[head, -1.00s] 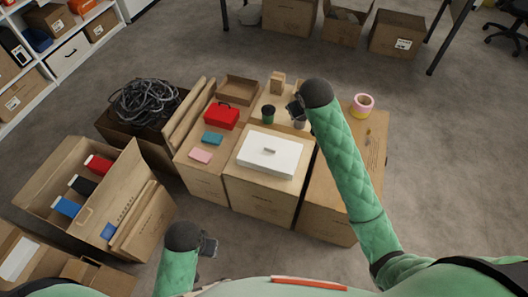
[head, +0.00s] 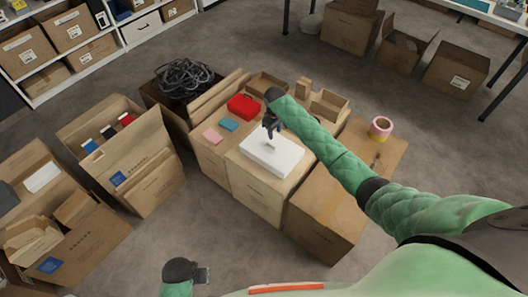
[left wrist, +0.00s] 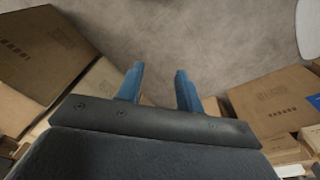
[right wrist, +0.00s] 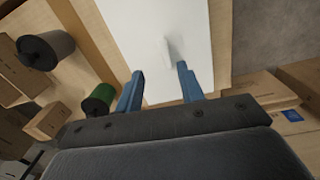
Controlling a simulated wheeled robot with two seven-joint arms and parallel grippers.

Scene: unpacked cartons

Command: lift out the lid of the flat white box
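The flat white box (head: 262,161) with its lid on lies on a closed carton in the middle of the head view. A small raised handle (right wrist: 172,52) shows on the lid in the right wrist view. My right gripper (head: 270,131) is above the far side of the lid. In the right wrist view its two blue fingers (right wrist: 160,82) are apart with nothing between them, and the handle lies beyond the tips. My left gripper (head: 202,274) is low at the bottom of the head view. In the left wrist view its fingers (left wrist: 160,80) are apart and empty over the floor.
A red case (head: 243,106), a teal block (head: 229,125) and a pink block (head: 212,135) lie left of the white box. A tape roll (head: 381,128) sits on the right carton. Dark cylinders (right wrist: 100,98) stand near the right gripper. Open cartons stand at left.

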